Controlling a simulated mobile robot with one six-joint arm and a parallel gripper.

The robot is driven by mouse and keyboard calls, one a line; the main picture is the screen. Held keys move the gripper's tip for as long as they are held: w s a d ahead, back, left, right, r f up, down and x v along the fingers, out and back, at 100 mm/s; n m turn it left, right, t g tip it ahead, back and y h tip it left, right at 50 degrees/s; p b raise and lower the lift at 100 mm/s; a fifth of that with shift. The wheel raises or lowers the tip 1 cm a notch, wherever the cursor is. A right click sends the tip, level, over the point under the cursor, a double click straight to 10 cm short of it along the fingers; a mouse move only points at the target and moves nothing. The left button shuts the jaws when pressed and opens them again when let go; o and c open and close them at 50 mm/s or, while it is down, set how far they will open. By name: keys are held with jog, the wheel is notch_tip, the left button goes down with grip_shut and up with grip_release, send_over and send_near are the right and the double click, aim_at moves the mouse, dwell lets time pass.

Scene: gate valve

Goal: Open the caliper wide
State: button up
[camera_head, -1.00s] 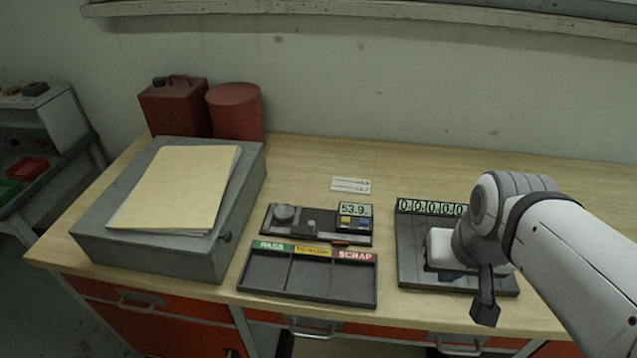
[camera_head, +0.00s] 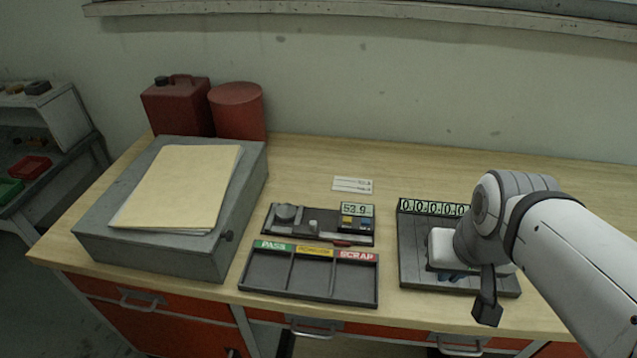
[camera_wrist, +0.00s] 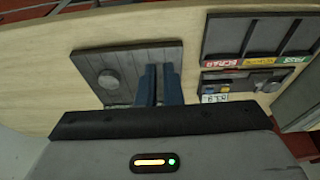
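The flat dark gauge with a small display reading 53.9 (camera_head: 318,224) appears to be the caliper. It lies behind the tray and carries a round grey knob, a small block and a red tip. It also shows upside down in the wrist view (camera_wrist: 240,86). My gripper (camera_head: 452,276) is away to its right, low over a dark plate (camera_head: 411,262). In the wrist view my gripper's blue fingers (camera_wrist: 160,84) are close together, with a thin gap and nothing seen between them. The fingertips are over the plate; contact cannot be told.
A three-compartment tray (camera_head: 308,278) marked PASS, SCRAP and a middle label is in front of the gauge. A row of digits (camera_head: 434,207) edges the plate. A grey box (camera_head: 160,250) with a folder stands left. A white card (camera_head: 352,184) lies behind.

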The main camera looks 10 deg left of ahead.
jog(key=o, duration=0.6)
jog(key=w+a+n, duration=0.1)
jog(key=w+n, duration=0.1)
jog(key=w+a+r+n, duration=0.1)
jog(key=w+a+n, duration=0.1)
jog(key=w+n, duration=0.1)
jog(key=w+a+n+g, duration=0.1)
jog(key=w+a+n, duration=0.1)
jog(key=n, duration=0.1)
jog(key=shift+w+a+r+p, duration=0.25)
jog(key=shift+w+r+p, duration=0.1)
jog(key=shift+o, duration=0.3)
jog(key=w+a+n, duration=0.5)
jog(key=n, duration=0.1)
jog(key=shift+a+f+g, duration=0.25)
jog(key=shift+a+g, duration=0.05)
jog(key=shift+g, duration=0.1)
jog(key=n+g+p, duration=0.1)
jog(key=n, duration=1.2)
send_over(313, 222)
notch_tip(313, 222, down, 5)
jog(key=shift+s+r, duration=0.1)
jog(key=shift+f, duration=0.25)
notch_tip(313, 222, down, 7)
jog(key=shift+f+p, duration=0.2)
jog(key=shift+p, duration=0.55)
jog(key=shift+c, duration=0.6)
grip_shut()
